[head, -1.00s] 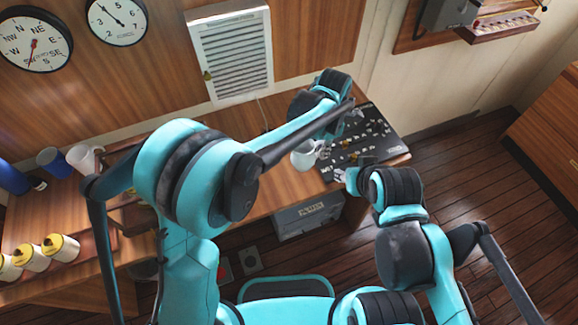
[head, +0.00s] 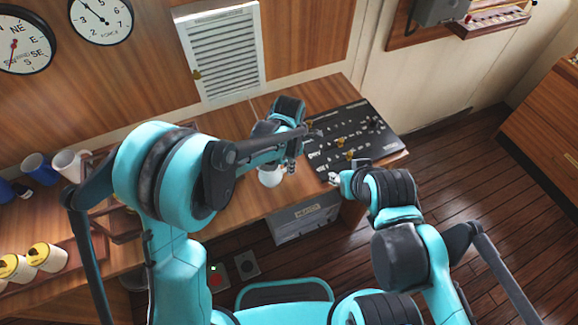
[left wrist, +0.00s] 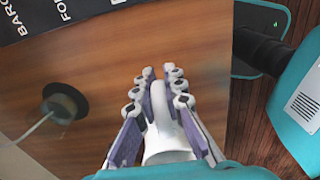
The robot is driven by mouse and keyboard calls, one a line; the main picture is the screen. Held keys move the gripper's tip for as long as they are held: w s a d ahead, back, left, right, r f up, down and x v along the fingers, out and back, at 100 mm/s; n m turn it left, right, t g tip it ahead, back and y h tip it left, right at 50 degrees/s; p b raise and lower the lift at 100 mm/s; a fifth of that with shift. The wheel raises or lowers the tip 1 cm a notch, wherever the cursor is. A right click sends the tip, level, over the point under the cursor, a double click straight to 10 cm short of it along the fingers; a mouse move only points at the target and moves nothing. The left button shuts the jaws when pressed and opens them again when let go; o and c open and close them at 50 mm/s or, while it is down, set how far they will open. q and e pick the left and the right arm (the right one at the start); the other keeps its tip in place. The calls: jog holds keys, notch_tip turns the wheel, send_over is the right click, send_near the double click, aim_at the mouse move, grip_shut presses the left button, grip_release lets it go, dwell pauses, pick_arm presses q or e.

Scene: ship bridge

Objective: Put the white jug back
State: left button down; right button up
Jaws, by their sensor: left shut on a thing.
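The white jug (head: 270,177) is in my left gripper (head: 290,160), in front of the wooden desk's middle part in the head view. In the left wrist view the fingers of my left gripper (left wrist: 158,80) are shut on either side of a narrow white part of the jug (left wrist: 165,140). The jug's lower part is partly hidden by my gripper. I cannot tell whether it touches the desk top. My right gripper (head: 336,178) is at the front edge of the black panel, and its fingers are too small to read.
The wooden desk (head: 225,200) has a black panel (head: 355,135) with knobs on its right end. On the left are a blue mug (head: 40,168), a white mug (head: 68,165), and yellow-lidded cans (head: 47,257). A round cable hole (left wrist: 65,103) shows. The desk between is largely clear.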

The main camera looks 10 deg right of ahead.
pick_arm(q)
jog(key=c, duration=1.6)
grip_release()
jog(key=shift+f, duration=0.1)
